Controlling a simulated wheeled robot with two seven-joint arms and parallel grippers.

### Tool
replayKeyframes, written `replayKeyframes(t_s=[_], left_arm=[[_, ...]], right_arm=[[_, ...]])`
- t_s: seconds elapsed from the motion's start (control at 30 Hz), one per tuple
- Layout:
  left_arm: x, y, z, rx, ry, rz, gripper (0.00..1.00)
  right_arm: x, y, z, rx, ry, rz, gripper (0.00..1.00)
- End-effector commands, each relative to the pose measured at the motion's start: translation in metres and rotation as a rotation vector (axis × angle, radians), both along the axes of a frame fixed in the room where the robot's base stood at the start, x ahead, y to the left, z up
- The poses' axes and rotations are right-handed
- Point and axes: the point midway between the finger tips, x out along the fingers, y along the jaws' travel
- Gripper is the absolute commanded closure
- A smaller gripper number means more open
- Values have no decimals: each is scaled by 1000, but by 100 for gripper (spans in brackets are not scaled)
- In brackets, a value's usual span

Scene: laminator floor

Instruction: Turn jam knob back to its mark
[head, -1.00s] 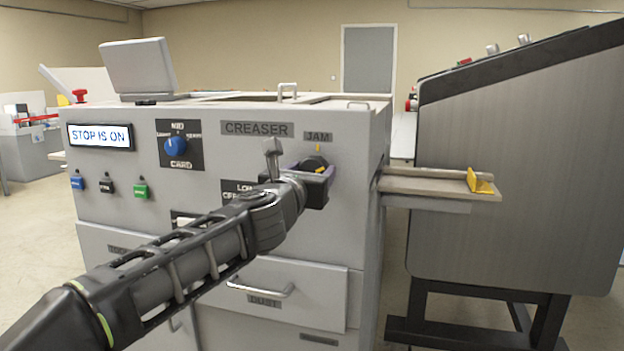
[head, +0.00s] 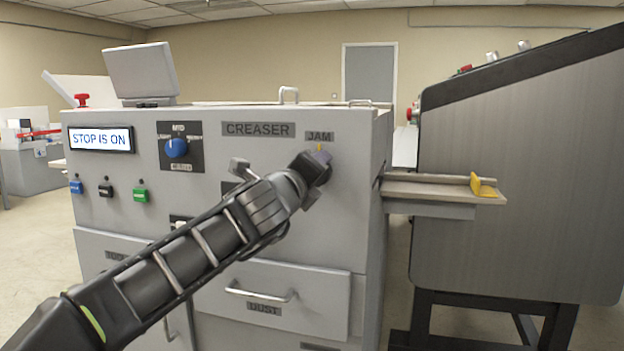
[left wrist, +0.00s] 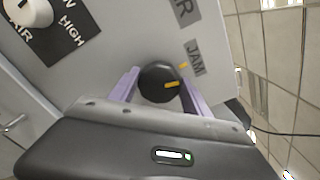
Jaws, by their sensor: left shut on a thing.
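The round black jam knob (left wrist: 150,84) carries a yellow pointer line and sits on the grey machine front. In the left wrist view it is between the two purple fingers of my left gripper (left wrist: 157,88), which is shut on it. The yellow panel mark (left wrist: 183,66) lies beside the knob, before the JAM label (left wrist: 195,58). The knob's pointer is angled away from that mark, not in line with it. In the head view my left gripper (head: 321,160) hides the knob; the JAM label (head: 320,136) shows above. My right gripper is not in view.
The creaser's front carries a blue card knob (head: 176,148), a STOP IS ON display (head: 101,138) and several buttons. A dust drawer handle (head: 259,294) sticks out below my arm. A side shelf (head: 430,190) juts out at right, near a dark-edged cabinet (head: 520,170).

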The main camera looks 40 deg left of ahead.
Motion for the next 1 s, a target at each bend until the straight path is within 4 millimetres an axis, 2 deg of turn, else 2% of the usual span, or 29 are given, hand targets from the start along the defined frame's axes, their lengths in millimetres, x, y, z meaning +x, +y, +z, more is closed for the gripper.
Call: replayKeyframes(t_s=[0.3,0.83,0.87,1.0], left_arm=[[0,0,-3,-149,-49,0,85],[1,0,-2,-178,-58,0,85],[1,0,-2,-178,-58,0,42],[0,0,-2,-177,-59,0,30]], right_arm=[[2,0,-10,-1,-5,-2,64],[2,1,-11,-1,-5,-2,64],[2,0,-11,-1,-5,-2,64],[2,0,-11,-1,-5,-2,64]])
